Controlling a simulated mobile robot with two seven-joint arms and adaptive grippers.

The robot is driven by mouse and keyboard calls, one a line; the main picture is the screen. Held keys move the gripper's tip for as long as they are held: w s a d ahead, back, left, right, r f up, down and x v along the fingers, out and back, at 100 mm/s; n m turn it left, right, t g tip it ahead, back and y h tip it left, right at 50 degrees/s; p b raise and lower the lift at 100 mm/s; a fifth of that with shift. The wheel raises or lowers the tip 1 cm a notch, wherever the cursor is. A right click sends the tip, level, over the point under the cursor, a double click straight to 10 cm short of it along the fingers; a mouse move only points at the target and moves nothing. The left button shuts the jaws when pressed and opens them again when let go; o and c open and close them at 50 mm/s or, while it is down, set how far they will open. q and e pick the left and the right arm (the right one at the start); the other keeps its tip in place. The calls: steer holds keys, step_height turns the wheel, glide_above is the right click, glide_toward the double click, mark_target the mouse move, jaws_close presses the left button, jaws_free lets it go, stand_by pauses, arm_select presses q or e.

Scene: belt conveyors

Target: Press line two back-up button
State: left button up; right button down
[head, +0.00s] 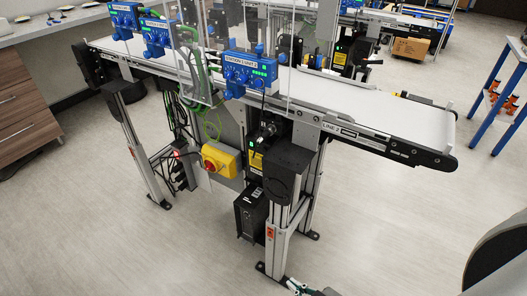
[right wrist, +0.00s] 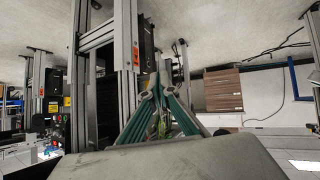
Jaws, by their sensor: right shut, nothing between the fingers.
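The line two conveyor (head: 400,118) carries a "LINE 2" label on its side. Blue control boxes hang above the belt, one labelled as line 2 (head: 249,72), with small green lights. A yellow box with a red knob (head: 218,160) is mounted on the frame below the belt. I cannot tell which control is the back-up button. My right gripper (head: 293,285) is at the bottom edge of the head view, low in front of the conveyor leg, apart from the controls. Its greenish fingers are shut and empty in the right wrist view (right wrist: 160,82). My left gripper is not in view.
A black box (head: 251,213) stands low beside the front leg (head: 283,235). Cables hang under the belt. A wooden drawer cabinet (head: 22,115) is at the left and a blue-framed table (head: 499,85) at the right. The floor around the conveyor is largely clear.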

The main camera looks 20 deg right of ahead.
mark_target(264, 151)
steer(key=w+d+f+m+g+h+p, duration=0.15)
steer(key=w+m+h, duration=0.25)
steer(key=w+m, duration=1.55)
steer(key=w+a+r+m+h, duration=0.1)
steer(key=w+a+r+m, duration=0.1)
steer(key=w+r, duration=0.4)
steer(key=w+a+r+m+h, duration=0.2)
steer(key=w+r+m, duration=0.2)
steer(key=w, duration=1)
step_height(264, 151, up, 3)
steer(key=shift+w+f, duration=0.15)
steer(key=shift+w, duration=0.15)
steer(key=w+d+b, duration=0.2)
steer(key=w+d, duration=0.3)
steer(key=d, duration=0.2)
steer(key=shift+w, duration=0.2)
